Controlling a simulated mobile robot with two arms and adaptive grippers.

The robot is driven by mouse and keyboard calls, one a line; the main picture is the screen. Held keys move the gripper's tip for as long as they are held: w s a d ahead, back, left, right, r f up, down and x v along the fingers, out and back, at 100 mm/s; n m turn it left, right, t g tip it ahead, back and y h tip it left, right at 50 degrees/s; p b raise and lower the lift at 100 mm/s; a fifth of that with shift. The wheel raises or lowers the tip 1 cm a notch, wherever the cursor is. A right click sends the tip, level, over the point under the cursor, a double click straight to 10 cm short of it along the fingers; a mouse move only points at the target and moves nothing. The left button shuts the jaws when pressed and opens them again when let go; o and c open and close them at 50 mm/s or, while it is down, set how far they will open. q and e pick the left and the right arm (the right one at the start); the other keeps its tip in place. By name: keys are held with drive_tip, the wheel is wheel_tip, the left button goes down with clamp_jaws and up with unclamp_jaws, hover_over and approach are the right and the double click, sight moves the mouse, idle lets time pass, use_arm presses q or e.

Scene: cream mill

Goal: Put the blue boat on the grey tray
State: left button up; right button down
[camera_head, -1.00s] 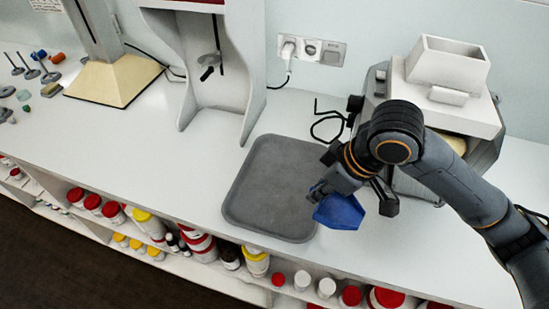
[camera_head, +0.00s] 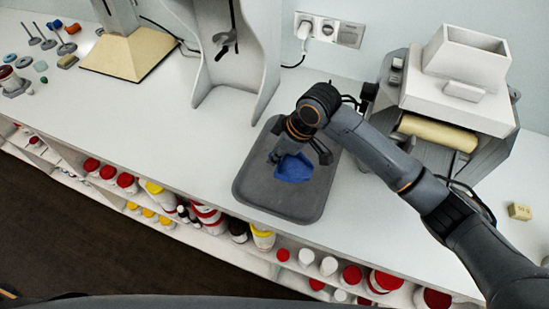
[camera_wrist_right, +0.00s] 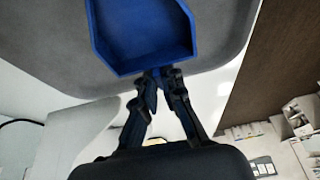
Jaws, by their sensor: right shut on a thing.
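The blue boat (camera_head: 294,168) shows over the middle of the grey tray (camera_head: 262,197) in the head view. My right gripper (camera_head: 292,158) is shut on the boat, at the boat's far side. In the right wrist view the boat (camera_wrist_right: 143,35) fills the top, with the fingers (camera_wrist_right: 158,76) pinching its near edge and the tray (camera_wrist_right: 225,30) behind it. I cannot tell whether the boat touches the tray or hangs just above it. My left gripper is not in view.
A grey machine with a white hopper (camera_head: 466,62) stands right of the tray, close to my right arm. A white stand (camera_head: 240,60) rises behind the tray. Jars (camera_head: 262,237) fill the shelf below the counter edge. A small yellow block (camera_head: 520,211) lies at the right.

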sight(291, 166)
drive_tip(key=shift+w+a+f, duration=0.1)
drive_tip(key=shift+a+f, duration=0.05)
drive_tip(key=shift+f, duration=0.1)
wheel_tip(291, 166, down, 3)
drive_tip(key=shift+w+a+r+p, duration=0.1)
drive_tip(key=shift+w+p, duration=0.05)
drive_tip(key=shift+p, duration=0.65)
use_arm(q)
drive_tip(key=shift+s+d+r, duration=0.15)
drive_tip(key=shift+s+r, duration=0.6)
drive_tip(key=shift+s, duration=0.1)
use_arm(e)
drive_tip(key=shift+f, duration=0.3)
drive_tip(key=shift+f, duration=0.2)
drive_tip(key=c, duration=1.5)
unclamp_jaws()
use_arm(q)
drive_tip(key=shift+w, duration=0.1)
use_arm(e)
drive_tip(key=shift+o, duration=0.2)
drive_tip(key=shift+r, duration=0.1)
use_arm(q)
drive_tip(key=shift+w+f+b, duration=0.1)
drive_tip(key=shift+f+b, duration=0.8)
drive_tip(key=shift+b, duration=0.05)
use_arm(e)
drive_tip(key=v, duration=1.2)
